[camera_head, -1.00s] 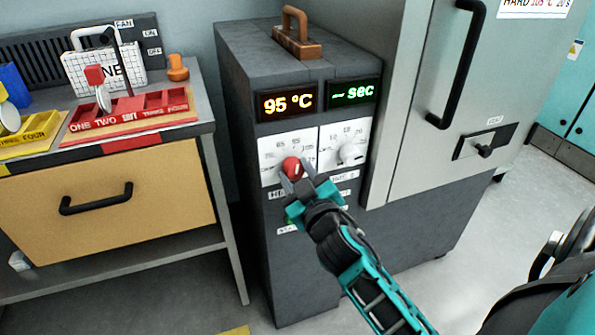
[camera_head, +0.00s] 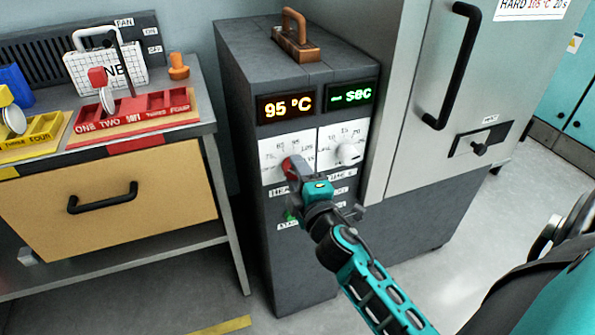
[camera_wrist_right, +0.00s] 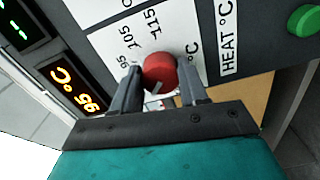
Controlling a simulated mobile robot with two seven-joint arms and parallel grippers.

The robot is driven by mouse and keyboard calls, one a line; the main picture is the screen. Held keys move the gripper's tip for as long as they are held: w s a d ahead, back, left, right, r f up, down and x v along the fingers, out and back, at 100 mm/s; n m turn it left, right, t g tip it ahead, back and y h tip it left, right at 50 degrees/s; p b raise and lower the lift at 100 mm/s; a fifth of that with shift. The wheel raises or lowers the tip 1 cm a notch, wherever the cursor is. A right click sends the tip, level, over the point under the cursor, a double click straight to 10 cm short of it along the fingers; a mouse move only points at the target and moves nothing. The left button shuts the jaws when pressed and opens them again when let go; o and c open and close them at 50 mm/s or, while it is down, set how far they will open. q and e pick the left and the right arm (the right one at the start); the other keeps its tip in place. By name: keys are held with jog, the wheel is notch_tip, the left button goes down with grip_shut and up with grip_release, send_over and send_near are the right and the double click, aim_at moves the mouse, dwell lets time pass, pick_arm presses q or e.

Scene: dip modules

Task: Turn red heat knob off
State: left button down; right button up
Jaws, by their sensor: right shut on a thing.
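The red heat knob (camera_head: 289,168) sits on a white dial plate on the front of the dark grey machine (camera_head: 262,220). In the head view the gripper partly covers the knob. The display above (camera_head: 287,104) reads 95 °C in orange. My left gripper is not in view.
A white knob (camera_head: 348,154) is on the dial just right of the red one. A green button (camera_wrist_right: 304,20) lies beside the HEAT label. A grey cabinet with a black handle (camera_head: 455,66) stands at the right. A bench with a red tray (camera_head: 130,140) is at the left.

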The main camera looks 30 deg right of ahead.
jog(key=n+p, duration=0.1)
jog(key=n, duration=0.4)
jog(key=n+p, duration=0.1)
jog(key=n, duration=0.4)
jog(key=shift+r+n, duration=0.2)
jog(key=shift+n, duration=0.4)
jog(key=o, duration=1.1)
jog(key=shift+f, duration=0.1)
jog(key=shift+c, duration=0.2)
